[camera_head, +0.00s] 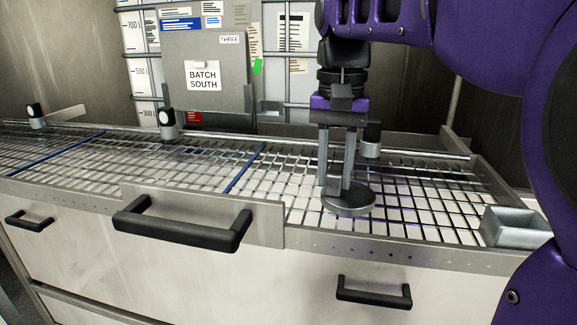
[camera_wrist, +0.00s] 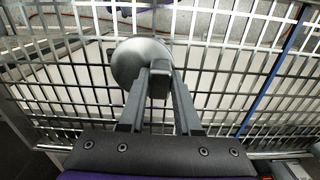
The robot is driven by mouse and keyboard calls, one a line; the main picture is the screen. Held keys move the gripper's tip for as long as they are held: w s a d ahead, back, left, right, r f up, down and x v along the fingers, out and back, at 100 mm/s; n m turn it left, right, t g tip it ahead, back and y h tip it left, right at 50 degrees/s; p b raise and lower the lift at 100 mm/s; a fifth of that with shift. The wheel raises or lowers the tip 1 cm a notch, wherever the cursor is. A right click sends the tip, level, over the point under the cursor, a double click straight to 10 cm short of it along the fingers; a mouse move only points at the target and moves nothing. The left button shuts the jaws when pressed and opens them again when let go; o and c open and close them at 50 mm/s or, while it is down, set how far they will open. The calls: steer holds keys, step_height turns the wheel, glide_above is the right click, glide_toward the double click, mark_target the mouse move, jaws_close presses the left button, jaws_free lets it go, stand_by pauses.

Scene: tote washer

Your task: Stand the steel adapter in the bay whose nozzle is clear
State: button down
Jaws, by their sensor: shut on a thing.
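My gripper (camera_head: 339,182) points down over the right bay of the wire rack and is shut on the steel adapter (camera_head: 349,202), a grey piece with a round disc. The disc is low over the grid; I cannot tell if it touches. In the wrist view the adapter (camera_wrist: 135,62) shows between and beyond the fingertips (camera_wrist: 160,84). Blue strips divide the rack (camera_head: 395,200) into bays. A nozzle stands at the back of each: left (camera_head: 37,115), middle (camera_head: 168,125) and right (camera_head: 371,138).
A grey open box (camera_head: 515,228) sits at the rack's right front corner. A metal plate (camera_head: 262,222) with a black handle (camera_head: 180,226) rises at the front edge. A grey panel (camera_head: 203,55) labelled BATCH SOUTH stands behind. The middle bay's grid looks bare.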

steer(key=shift+f, duration=0.15)
stand_by(0.4)
jaws_free()
stand_by(0.5)
step_height(320, 180, up, 5)
steer(key=p, duration=0.4)
steer(key=shift+f+p, duration=0.2)
steer(key=shift+p, duration=0.15)
steer(key=shift+r, duration=2.2)
